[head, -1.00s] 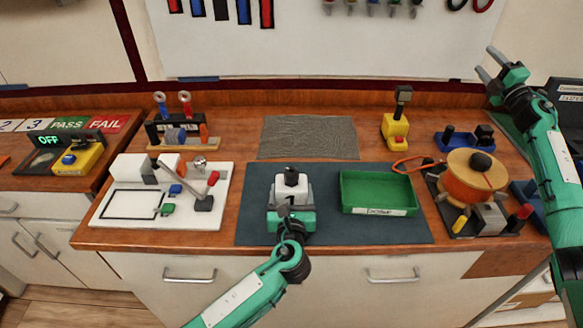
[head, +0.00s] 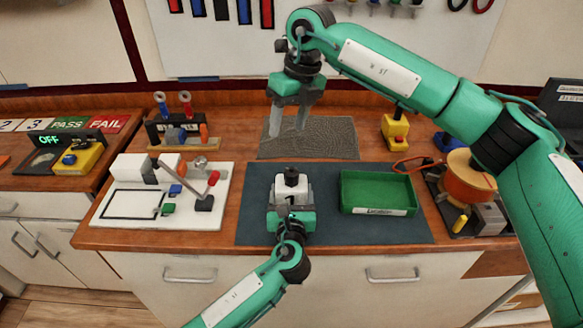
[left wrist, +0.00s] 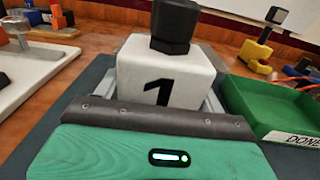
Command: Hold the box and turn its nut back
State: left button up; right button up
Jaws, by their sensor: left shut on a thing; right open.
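The white box (head: 293,190), marked 1, stands upright on the dark mat (head: 256,222). A black nut (head: 292,176) sits on top of it. The left wrist view shows the white box (left wrist: 165,78) and the nut (left wrist: 174,25) close up. My left gripper (head: 291,210) is shut on the box from the front, its jaws at the box's lower sides. My right gripper (head: 288,120) is open and empty, pointing down above and behind the box, over the grey textured mat (head: 335,138). It is clear of the nut.
A green tray (head: 378,193) with a label stands right of the box. A white lever board (head: 133,205) is at left. A spool fixture (head: 465,185) at right is partly covered by my right arm. A yellow tool stand (head: 395,130) stands behind the tray.

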aim_at(292, 170)
jog(key=f, duration=0.4)
jog(key=s+f+h, duration=0.1)
jog(key=f, duration=0.3)
jog(key=f+h, duration=0.1)
jog(key=f, duration=0.3)
jog(key=shift+s+d+f, duration=0.15)
jog(key=shift+d+f, duration=0.05)
jog(key=shift+d, duration=0.15)
jog(key=c, duration=1)
